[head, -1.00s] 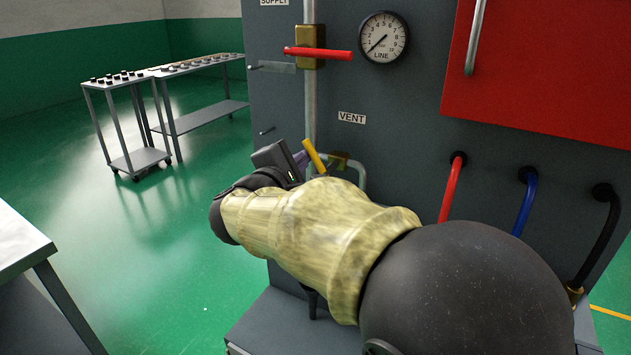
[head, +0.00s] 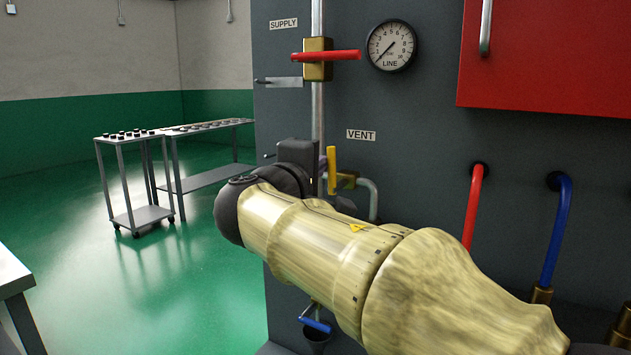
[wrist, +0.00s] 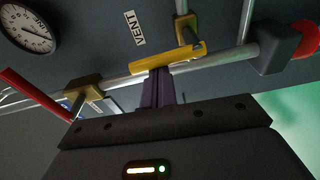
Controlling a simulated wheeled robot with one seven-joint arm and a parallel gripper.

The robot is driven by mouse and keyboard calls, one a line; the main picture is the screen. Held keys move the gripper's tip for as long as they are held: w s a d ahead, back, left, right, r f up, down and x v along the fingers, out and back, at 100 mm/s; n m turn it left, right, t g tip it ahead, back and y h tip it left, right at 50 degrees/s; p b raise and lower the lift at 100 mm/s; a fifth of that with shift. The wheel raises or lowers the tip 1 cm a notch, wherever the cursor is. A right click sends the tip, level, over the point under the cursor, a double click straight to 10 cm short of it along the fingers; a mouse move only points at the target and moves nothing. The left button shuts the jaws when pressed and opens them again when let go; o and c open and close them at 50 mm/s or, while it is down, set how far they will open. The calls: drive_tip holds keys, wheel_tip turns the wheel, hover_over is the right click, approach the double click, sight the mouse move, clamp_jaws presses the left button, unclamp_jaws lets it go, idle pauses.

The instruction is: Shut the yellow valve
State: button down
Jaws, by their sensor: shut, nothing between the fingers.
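The yellow valve handle (head: 332,170) stands upright beside the vertical pipe, on a brass vent valve (head: 347,180) under the VENT label. In the wrist view the yellow handle (wrist: 150,66) lies nearly along the main pipe and across the brass branch. My gripper (wrist: 157,76) is shut and empty, its purple fingers pointing at the handle. The fingertips sit right at the handle's near edge; I cannot tell whether they touch. In the head view my gripper (head: 322,164) shows only as a sliver behind its dark body, left of the handle.
A red handle (head: 335,55) lies across the pipe at the SUPPLY label, beside a gauge (head: 391,46). A blue handle (head: 315,324) is low under my arm. Red (head: 473,205) and blue (head: 556,225) hoses are at the right.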

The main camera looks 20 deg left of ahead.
idle(0.3)
drive_tip(key=w+a+p, duration=0.1)
drive_tip(key=w+a, duration=0.1)
drive_tip(key=a, duration=0.2)
drive_tip(key=s, duration=1)
drive_tip(key=shift+s+a, duration=0.15)
drive_tip(key=shift+a, duration=0.1)
idle(0.3)
